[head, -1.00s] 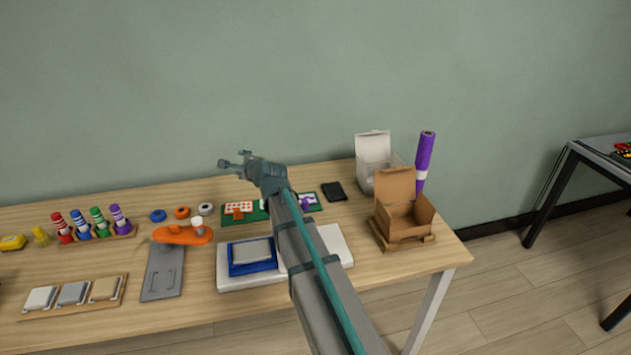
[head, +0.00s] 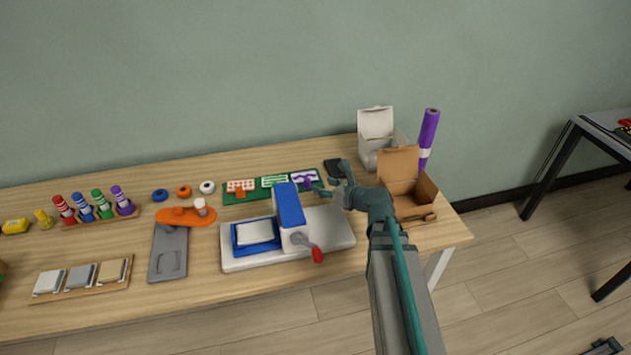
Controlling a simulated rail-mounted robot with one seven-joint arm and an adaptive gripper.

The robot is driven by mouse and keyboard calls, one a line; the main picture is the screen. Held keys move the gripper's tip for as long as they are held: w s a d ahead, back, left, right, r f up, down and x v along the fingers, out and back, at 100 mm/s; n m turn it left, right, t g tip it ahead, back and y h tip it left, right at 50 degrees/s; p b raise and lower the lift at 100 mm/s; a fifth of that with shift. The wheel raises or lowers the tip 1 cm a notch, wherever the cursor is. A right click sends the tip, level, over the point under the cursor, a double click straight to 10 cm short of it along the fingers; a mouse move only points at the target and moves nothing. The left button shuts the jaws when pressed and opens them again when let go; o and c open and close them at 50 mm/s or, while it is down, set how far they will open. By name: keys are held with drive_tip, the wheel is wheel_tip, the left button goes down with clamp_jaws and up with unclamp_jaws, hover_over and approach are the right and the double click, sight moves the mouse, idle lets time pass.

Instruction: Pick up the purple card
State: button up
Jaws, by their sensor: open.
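The purple card (head: 305,177), white with purple markings, lies at the right end of a green board (head: 257,192) on the table. A card with orange-red markings (head: 240,186) and one with green markings (head: 273,181) lie to its left on the same board. My gripper (head: 328,183) is open and empty, just to the right of the purple card, with its fingers pointing left toward it. I cannot tell its exact height above the table. The purple card is mostly uncovered.
A blue-and-white press with a red-knobbed handle (head: 291,215) stands in front of the board. An open cardboard box (head: 408,187), a white box (head: 377,140) and a purple roll (head: 428,135) stand to the right.

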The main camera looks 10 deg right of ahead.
sight(309, 181)
drive_tip(key=p+x, duration=0.1)
drive_tip(key=x, duration=0.9)
drive_tip(key=shift+s+a, duration=0.15)
clamp_jaws()
